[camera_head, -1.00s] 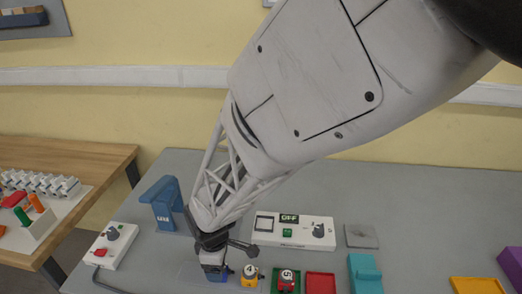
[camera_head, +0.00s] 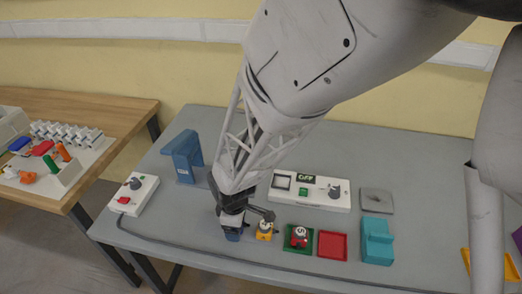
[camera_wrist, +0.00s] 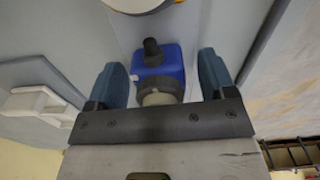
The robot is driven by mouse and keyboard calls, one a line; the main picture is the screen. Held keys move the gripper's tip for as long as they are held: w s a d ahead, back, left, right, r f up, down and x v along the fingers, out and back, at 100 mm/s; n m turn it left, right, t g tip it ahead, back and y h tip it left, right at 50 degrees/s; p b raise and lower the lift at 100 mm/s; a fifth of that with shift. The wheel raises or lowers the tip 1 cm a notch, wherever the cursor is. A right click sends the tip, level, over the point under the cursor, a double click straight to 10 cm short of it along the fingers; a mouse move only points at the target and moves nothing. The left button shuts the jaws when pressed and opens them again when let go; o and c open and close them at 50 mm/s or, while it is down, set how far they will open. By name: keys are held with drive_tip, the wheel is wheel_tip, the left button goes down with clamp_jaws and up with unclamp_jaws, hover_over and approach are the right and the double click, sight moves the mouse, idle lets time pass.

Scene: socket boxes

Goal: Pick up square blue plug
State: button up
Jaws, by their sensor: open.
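The square blue plug (camera_head: 233,235) stands on the grey table, mostly hidden under my gripper in the head view. The wrist view shows its blue square body (camera_wrist: 158,62) with a grey round collar and a dark knob. My gripper (camera_wrist: 161,68) is open, with one finger on each side of the plug. Gaps show between the fingers and the blue body in the wrist view. In the head view, my gripper (camera_head: 232,222) points down over the plug.
A yellow plug (camera_head: 264,232) stands close to the right. Beyond it are a red plug (camera_head: 299,237) on a green base, a red tray (camera_head: 332,246) and a teal block (camera_head: 377,242). Behind stands a white OFF box (camera_head: 325,198); a blue stand (camera_head: 186,152) is back left. A cable (camera_head: 200,248) runs along the front.

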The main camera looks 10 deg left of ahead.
drive_tip(key=shift+c, duration=0.4)
drive_tip(key=c, duration=1)
drive_tip(key=shift+r, duration=0.15)
drive_tip(key=shift+r, duration=0.85)
drive_tip(key=shift+s+d+r, duration=0.15)
drive_tip(key=shift+s+r, duration=0.05)
drive_tip(key=shift+r, duration=0.6)
drive_tip(key=s+d, duration=0.3)
drive_tip(key=s, duration=0.1)
drive_tip(key=s+d+r, duration=0.1)
drive_tip(key=s+d, duration=0.6)
drive_tip(key=shift+s+d+r, duration=0.1)
drive_tip(key=shift+s+r, duration=0.1)
drive_tip(key=shift+s, duration=0.15)
drive_tip(key=shift+w, duration=0.15)
